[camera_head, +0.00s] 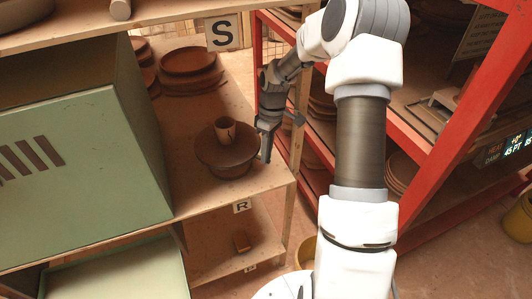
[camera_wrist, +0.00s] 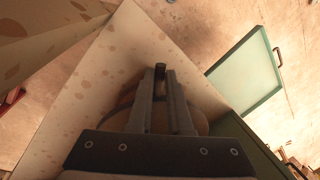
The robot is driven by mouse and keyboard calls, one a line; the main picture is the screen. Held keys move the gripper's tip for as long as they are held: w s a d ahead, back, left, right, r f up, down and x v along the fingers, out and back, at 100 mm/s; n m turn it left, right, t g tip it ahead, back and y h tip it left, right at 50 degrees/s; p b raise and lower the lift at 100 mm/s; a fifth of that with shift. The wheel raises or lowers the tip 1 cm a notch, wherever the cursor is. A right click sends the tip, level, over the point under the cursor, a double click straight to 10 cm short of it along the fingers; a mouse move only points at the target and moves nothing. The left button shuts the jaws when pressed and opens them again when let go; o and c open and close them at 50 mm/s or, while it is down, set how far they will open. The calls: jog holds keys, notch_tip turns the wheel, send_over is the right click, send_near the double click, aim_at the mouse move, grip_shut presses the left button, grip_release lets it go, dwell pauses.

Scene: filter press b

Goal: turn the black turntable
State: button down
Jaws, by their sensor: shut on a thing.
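A round, brown, wide-rimmed turntable (camera_head: 211,154) stands on the middle shelf near its right front corner. It looks brown rather than black. A small brown cup (camera_head: 225,129) stands upright on it. My gripper (camera_head: 266,156) points down at the turntable's right edge. In the wrist view my gripper (camera_wrist: 161,75) is shut on a small dark upright piece (camera_wrist: 160,70) at the fingertips. Whether this piece is fixed to the turntable cannot be told. Part of a round tan disc (camera_wrist: 124,103) shows behind the fingers, which hide most of it.
A green cabinet (camera_head: 80,165) stands close on the left. Stacked brown dishes (camera_head: 188,64) lie behind. A wooden post (camera_head: 300,110) and a red rack (camera_head: 400,130) stand to the right. A shelf (camera_head: 120,18) hangs above. Bare shelf lies in front of the turntable.

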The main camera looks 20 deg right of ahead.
jog(key=shift+w, duration=0.1)
jog(key=c, duration=0.8)
grip_release()
jog(key=shift+c, duration=0.2)
notch_tip(320, 180, up, 8)
jog(key=d, duration=0.1)
jog(key=shift+w+f, duration=0.25)
jog(key=shift+w, duration=0.15)
jog(key=shift+c, duration=0.2)
